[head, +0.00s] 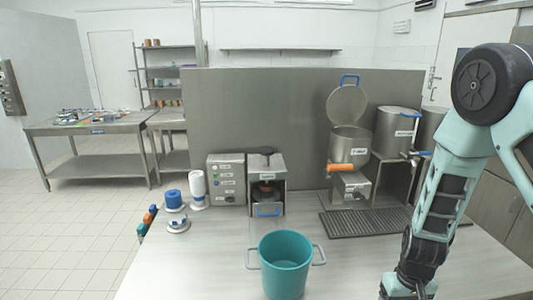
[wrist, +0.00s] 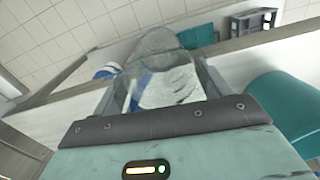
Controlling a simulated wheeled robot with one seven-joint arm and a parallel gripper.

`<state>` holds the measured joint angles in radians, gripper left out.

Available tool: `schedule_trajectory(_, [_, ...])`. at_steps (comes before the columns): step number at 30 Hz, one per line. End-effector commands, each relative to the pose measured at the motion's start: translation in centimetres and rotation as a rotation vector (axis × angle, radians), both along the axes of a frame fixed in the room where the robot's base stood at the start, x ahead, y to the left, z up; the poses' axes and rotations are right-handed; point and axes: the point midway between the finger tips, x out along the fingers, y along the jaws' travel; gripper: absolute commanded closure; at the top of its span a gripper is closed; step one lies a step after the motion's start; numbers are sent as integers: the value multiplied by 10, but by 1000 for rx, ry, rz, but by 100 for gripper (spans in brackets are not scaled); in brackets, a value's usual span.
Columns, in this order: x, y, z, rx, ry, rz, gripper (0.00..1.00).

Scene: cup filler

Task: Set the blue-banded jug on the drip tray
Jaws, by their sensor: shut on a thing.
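My gripper (wrist: 160,84) is shut on a clear, see-through jug (wrist: 158,43) with blue on its side, seen in the wrist view. The jug's lower part is hidden behind my gripper's body, so its full band does not show. In the head view my arm comes down at the right, and its jaws and the jug are below the bottom edge of the picture. The drip tray (head: 366,222) is a dark, grooved plate on the counter in the head view, bare, in front of the steel urns. It lies farther back than my wrist.
A teal pot (head: 286,262) with two handles stands at the counter's front; it also shows in the wrist view (wrist: 285,100). An urn with an open lid (head: 348,146) and an orange-handled tap (head: 347,166) stands behind the tray. A grey control box (head: 226,180) stands left.

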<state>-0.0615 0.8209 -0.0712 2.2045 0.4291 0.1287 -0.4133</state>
Motion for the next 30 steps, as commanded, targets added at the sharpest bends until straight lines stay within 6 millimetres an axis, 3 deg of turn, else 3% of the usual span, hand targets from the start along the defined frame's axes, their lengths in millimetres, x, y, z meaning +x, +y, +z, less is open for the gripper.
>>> schedule_trajectory(1, [0, 0, -22, 0, 0, 0, 59])
schedule_trajectory(3, [0, 0, -33, 0, -1, 0, 59])
schedule_trajectory(10, [0, 0, -52, 0, -1, 0, 59])
schedule_trajectory(23, [1, 0, -52, 0, -2, -2, 59])
schedule_trajectory(30, [33, 10, -29, 0, -12, -85, 59])
